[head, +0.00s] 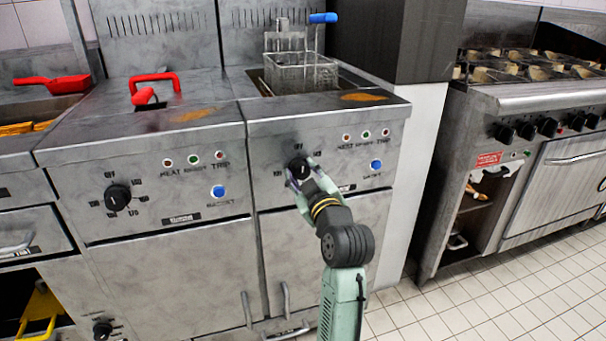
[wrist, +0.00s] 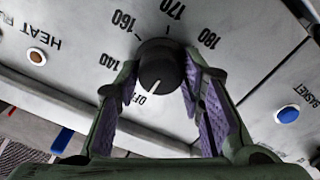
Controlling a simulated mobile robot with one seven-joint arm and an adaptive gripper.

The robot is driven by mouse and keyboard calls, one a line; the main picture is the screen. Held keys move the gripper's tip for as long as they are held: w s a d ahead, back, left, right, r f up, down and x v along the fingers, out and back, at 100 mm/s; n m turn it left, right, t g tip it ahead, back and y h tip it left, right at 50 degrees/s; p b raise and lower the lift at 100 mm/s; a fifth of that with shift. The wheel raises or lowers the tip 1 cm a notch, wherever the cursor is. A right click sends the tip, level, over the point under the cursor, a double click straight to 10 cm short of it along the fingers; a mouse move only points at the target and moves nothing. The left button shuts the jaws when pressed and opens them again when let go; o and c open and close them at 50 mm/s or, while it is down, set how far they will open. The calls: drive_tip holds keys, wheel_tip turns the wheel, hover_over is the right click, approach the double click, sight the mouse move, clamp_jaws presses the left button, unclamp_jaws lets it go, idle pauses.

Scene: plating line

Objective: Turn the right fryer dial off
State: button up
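The right fryer dial (head: 296,168) is a round black knob on the right fryer's front panel. It also shows in the wrist view (wrist: 157,64), ringed by printed marks such as 140, 160, 170 and 180. A pale pointer line on the dial points toward the OFF label (wrist: 139,98), low in the wrist view. My gripper (head: 301,172) is at this dial, with one finger on each side of it. In the wrist view the purple-padded fingers (wrist: 161,68) stand apart with the dial between their tips. Whether the pads touch the dial is unclear.
The left fryer has a similar black dial (head: 117,198) and a blue button (head: 218,191). A blue basket button (head: 376,165) and small indicator lamps sit right of the right dial. A wire basket (head: 300,72) stands on top. A stove (head: 530,100) is at the right, past clear floor.

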drive_tip(key=o, duration=0.4)
drive_tip(key=shift+s, duration=0.1)
drive_tip(key=v, duration=0.7)
drive_tip(key=shift+s, duration=0.15)
